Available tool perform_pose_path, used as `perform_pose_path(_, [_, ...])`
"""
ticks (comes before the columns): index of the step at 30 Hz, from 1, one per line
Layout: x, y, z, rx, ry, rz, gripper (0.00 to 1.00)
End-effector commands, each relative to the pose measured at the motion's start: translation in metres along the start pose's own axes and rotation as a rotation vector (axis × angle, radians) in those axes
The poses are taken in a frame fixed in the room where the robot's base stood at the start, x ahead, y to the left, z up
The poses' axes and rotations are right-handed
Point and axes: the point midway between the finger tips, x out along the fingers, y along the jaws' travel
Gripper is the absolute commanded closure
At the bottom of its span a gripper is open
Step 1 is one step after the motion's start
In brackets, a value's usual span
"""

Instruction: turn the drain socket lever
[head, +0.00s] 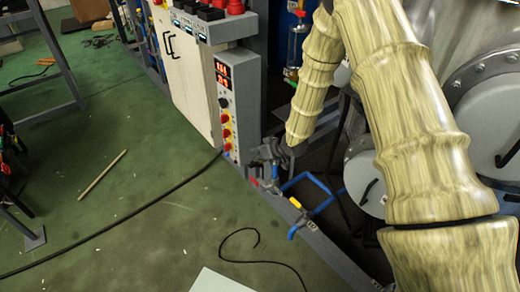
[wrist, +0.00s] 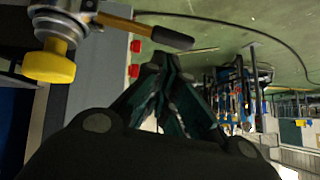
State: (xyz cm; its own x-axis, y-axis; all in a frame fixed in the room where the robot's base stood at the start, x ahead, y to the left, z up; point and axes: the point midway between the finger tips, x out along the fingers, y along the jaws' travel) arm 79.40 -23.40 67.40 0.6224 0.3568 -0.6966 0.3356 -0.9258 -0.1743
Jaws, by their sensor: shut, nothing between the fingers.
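A valve (wrist: 62,22) with a metal body and a yellow round end shows at the upper left of the wrist view. A lever (wrist: 150,29), yellow-orange near the valve and dark at its free end, reaches right from it. I cannot tell whether this is the drain socket lever. My gripper (wrist: 163,62) is shut and empty, its fingertips below and apart from the lever in the picture. In the head view my gripper (head: 268,152) is small and dark beside the control panel's lower end. Blue piping with a yellow part (head: 295,203) and blue handle lies lower right of it.
A grey control panel (head: 226,105) with red and yellow knobs stands just left of my gripper. A low grey frame rail (head: 332,250) runs below the piping. Round metal vessels (head: 490,120) stand at right. Green floor with black cables (head: 120,228) is open at left.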

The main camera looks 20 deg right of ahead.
Motion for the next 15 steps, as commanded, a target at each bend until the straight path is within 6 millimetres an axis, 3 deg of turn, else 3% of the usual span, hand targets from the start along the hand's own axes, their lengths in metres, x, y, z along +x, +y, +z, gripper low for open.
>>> perform_pose_path(15, [0.0084, -0.0001, 0.0087, -0.001, 0.000, 0.000, 1.00])
